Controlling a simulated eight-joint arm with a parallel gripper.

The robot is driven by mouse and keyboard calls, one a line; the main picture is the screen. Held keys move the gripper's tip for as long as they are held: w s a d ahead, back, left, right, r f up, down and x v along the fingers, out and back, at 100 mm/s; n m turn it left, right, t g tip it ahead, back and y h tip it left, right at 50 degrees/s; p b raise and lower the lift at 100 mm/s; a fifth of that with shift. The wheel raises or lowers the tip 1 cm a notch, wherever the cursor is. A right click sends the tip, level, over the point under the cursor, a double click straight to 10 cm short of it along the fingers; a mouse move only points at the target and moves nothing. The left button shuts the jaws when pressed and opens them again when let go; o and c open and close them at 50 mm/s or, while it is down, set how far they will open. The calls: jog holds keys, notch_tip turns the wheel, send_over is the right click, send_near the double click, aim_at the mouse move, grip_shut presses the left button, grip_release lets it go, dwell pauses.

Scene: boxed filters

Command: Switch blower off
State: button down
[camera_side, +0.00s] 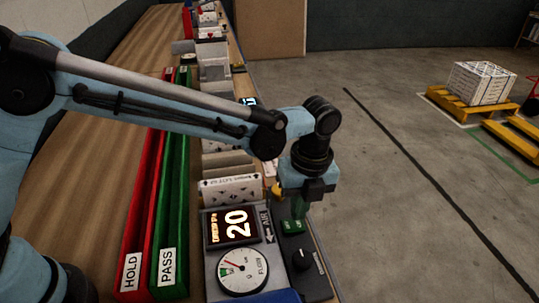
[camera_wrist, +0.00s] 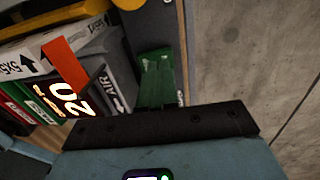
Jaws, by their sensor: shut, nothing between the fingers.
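The blower panel is a dark strip at the bench's right edge in the side view, with a small green switch (camera_side: 292,227) and a black knob (camera_side: 302,259) nearer the camera. My gripper (camera_side: 299,213) points down over the green switch. The tips are at or just above the switch; contact cannot be told. The switch's position cannot be read.
A lit display (camera_side: 231,225) reads 20, above a round flow gauge (camera_side: 242,271). A boxed filter (camera_side: 231,190) stands behind the display. Red HOLD (camera_side: 133,260) and green PASS (camera_side: 170,260) channels run along the left. Open floor lies to the right, with a yellow pallet (camera_side: 455,106) far off.

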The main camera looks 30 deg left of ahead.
aim_at(302, 223)
notch_tip(302, 223, up, 12)
jog(key=shift+w+d, duration=0.4)
dwell(0.3)
jog(key=shift+s+r+g+y, duration=0.2)
jog(key=shift+g+y, duration=0.1)
jog(key=shift+y, duration=0.1)
jog(key=f, duration=0.4)
jog(key=s+a+f, duration=0.1)
jog(key=f, duration=0.4)
jog(key=a+f, duration=0.1)
jog(key=f, duration=0.4)
jog(key=shift+s, duration=0.35)
